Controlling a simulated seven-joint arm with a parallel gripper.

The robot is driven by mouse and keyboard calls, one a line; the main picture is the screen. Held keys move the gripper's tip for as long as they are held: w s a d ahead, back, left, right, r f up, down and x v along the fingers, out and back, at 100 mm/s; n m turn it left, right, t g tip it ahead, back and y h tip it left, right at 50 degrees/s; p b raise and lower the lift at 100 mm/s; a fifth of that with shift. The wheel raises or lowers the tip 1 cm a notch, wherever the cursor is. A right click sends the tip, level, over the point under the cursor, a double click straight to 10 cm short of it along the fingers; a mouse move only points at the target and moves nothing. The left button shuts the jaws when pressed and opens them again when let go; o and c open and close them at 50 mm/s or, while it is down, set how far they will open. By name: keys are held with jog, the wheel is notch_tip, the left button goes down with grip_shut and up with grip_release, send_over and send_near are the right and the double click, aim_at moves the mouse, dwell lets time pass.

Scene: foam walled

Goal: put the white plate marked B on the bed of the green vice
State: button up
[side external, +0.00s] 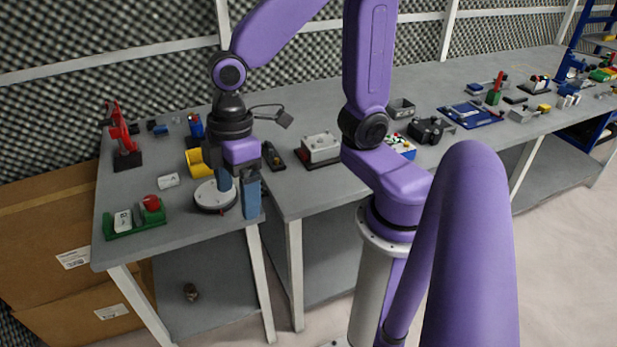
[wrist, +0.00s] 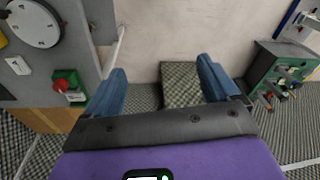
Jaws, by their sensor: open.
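The green vice (side external: 136,224) sits near the front left corner of the left table, with a red knob (side external: 152,202) at its right end. A white plate (side external: 122,220) with a dark mark lies on the vice's bed, left of the knob. A second white marked piece (side external: 168,181) lies on the table behind the vice. I cannot read either letter. The vice (wrist: 70,79) and loose white piece (wrist: 18,65) also show at left in the wrist view. My gripper (wrist: 162,88) is open and empty. In the side view, my gripper (side external: 238,208) is at the table's right edge, right of the vice.
A round white-topped disc (side external: 208,201) stands close beside my gripper. A yellow holder (side external: 194,162) and a red clamp-like tool (side external: 122,140) are farther back. A grey box (side external: 321,148) is on the adjoining table. Open table lies around the loose white piece.

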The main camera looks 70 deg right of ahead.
jog(key=s+d+h, duration=0.1)
jog(key=s+d, duration=0.5)
jog(key=s, duration=0.4)
jog(key=shift+s+d+n, duration=0.25)
jog(key=shift+d+n, duration=0.15)
